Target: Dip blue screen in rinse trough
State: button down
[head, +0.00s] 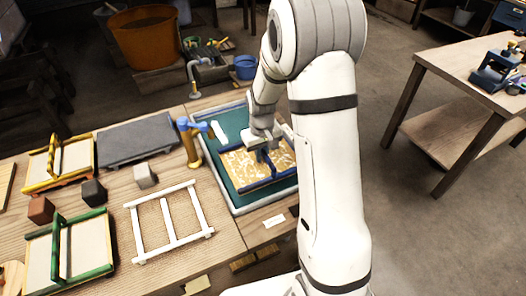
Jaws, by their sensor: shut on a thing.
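The blue screen (258,184) is a blue frame around a tan mesh with pale, patchy marks. It lies within the outline of the rinse trough (226,201), a teal basin with a grey rim. I cannot tell whether the screen touches the bottom or hangs just above it. My gripper (263,147) is shut on the blue screen's upright handle near its middle. My arm hides the trough's right side and part of the screen.
A blue and gold tap (188,140) stands at the trough's left rim. A white frame (169,219), a green screen (68,250), a yellow screen (60,160), a grey slab (137,142) and small blocks lie left on the table. Another table (470,75) stands right across open floor.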

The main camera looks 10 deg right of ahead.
jog(key=shift+f+b, duration=2.95)
jog(key=shift+f, duration=1.35)
jog(key=shift+w+a, duration=0.15)
jog(key=shift+w, duration=0.6)
jog(key=shift+w+a, duration=0.15)
jog(key=shift+w, duration=0.6)
jog(key=shift+s, duration=0.15)
jog(key=shift+s+d, duration=0.15)
jog(key=shift+s, duration=0.55)
jog(key=shift+s+d, duration=0.15)
jog(key=shift+s, duration=0.5)
jog(key=shift+w, duration=0.15)
